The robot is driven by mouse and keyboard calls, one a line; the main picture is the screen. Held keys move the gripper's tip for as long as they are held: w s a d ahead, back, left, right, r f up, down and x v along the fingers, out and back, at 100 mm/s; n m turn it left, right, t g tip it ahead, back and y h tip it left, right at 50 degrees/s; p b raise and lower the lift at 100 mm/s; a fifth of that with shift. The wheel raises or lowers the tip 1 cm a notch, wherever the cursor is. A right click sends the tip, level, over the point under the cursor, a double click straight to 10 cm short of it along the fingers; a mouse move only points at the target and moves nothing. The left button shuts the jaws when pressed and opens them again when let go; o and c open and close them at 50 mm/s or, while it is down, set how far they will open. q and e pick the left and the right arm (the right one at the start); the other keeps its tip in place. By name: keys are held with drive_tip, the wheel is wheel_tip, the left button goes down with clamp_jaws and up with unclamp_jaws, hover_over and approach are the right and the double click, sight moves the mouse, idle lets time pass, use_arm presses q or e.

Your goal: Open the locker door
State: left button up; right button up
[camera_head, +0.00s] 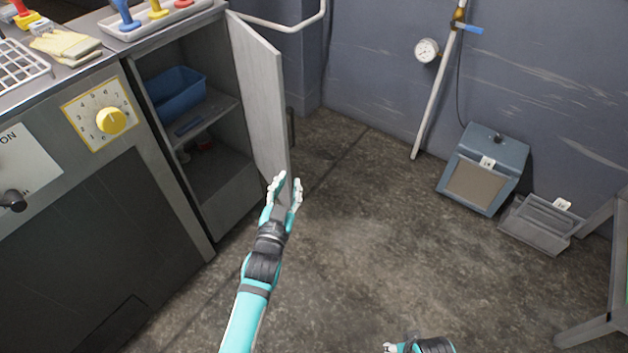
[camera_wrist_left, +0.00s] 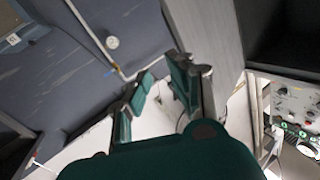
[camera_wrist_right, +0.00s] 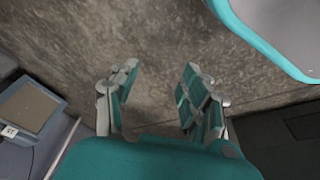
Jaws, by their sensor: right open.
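The grey locker door (camera_head: 262,95) stands swung open on the right side of the locker. The locker's inside (camera_head: 215,165) shows, with a blue bin (camera_head: 178,92) on its shelf. My left gripper (camera_head: 286,182) is at the door's lower free edge. Its fingers are parted. In the left wrist view the door (camera_wrist_left: 207,35) rises right behind one finger of the left gripper (camera_wrist_left: 160,80); I cannot tell whether they touch. My right gripper (camera_wrist_right: 155,95) is open and empty above the floor; only a bit of it shows at the head view's bottom edge.
A blue-grey box (camera_head: 483,170) and a grey bin (camera_head: 540,224) stand on the floor at right. A yellow dial (camera_head: 110,121) is on the panel left of the locker. The middle floor is clear.

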use_arm(q)
drive_tip(key=d+r+n, duration=0.2)
drive_tip(key=d, duration=0.4)
drive_tip(key=shift+s+d+r, duration=0.2)
drive_tip(key=shift+s+d, duration=0.05)
drive_tip(key=shift+d, duration=0.05)
use_arm(e)
drive_tip(key=shift+s+f, duration=0.25)
drive_tip(key=shift+f, duration=0.45)
use_arm(q)
drive_tip(key=s+a+f+m, duration=0.2)
drive_tip(key=s+a, duration=0.5)
drive_tip(key=shift+s+a+f, duration=0.3)
drive_tip(key=shift+s, duration=0.05)
